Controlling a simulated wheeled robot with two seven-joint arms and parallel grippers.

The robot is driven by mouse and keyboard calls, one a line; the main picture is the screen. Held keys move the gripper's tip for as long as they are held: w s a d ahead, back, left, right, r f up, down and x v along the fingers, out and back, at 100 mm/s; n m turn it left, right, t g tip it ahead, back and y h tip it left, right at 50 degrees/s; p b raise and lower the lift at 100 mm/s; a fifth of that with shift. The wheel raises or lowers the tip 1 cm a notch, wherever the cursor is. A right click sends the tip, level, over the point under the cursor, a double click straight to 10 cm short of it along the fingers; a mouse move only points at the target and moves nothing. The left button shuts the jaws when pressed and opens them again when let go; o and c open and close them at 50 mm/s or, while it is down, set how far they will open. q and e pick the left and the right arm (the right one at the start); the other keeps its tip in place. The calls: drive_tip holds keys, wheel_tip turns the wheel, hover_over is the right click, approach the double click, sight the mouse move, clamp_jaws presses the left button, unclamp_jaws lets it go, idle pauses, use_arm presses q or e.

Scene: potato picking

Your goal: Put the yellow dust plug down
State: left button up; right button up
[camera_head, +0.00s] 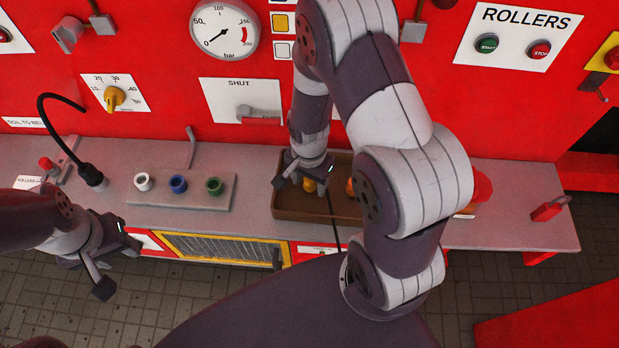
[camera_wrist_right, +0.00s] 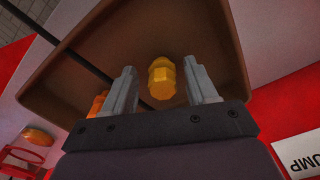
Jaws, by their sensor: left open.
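The yellow dust plug (camera_head: 309,186) is in the brown tray (camera_head: 290,212) on the grey bench. My right gripper (camera_head: 303,178) reaches down into the tray, its fingers on either side of the plug. In the right wrist view the plug (camera_wrist_right: 161,80) lies between the fingertips of the right gripper (camera_wrist_right: 160,88), with a gap to each finger. I cannot tell exactly how it rests on the tray floor. My left gripper (camera_head: 112,262) is open and empty, in front of the bench at the lower left.
An orange piece (camera_head: 350,187) is in the tray, partly hidden by my right arm. A holder (camera_head: 200,203) with white, blue and green plugs stands left of the tray. A black cable connector (camera_head: 91,175) is further left. The bench's right end (camera_head: 515,225) is mostly clear.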

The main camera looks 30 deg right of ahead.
drive_tip(key=shift+r, duration=0.2)
drive_tip(key=shift+w+r, duration=0.15)
drive_tip(key=shift+r, duration=0.2)
wheel_tip(320, 180, up, 11)
drive_tip(key=b, duration=0.2)
drive_tip(key=s+n, duration=0.1)
drive_tip(key=n, duration=0.2)
drive_tip(key=s+a+n+t, duration=0.1)
drive_tip(key=s+n, duration=0.1)
drive_tip(key=n, duration=0.2)
drive_tip(key=s+a+n, duration=0.1)
drive_tip(key=n, duration=0.3)
drive_tip(key=shift+s+a+r+t+p, duration=0.15)
drive_tip(key=shift+s+a+t+p, duration=0.1)
drive_tip(key=shift+t+p, duration=0.05)
drive_tip(key=shift+w, duration=0.15)
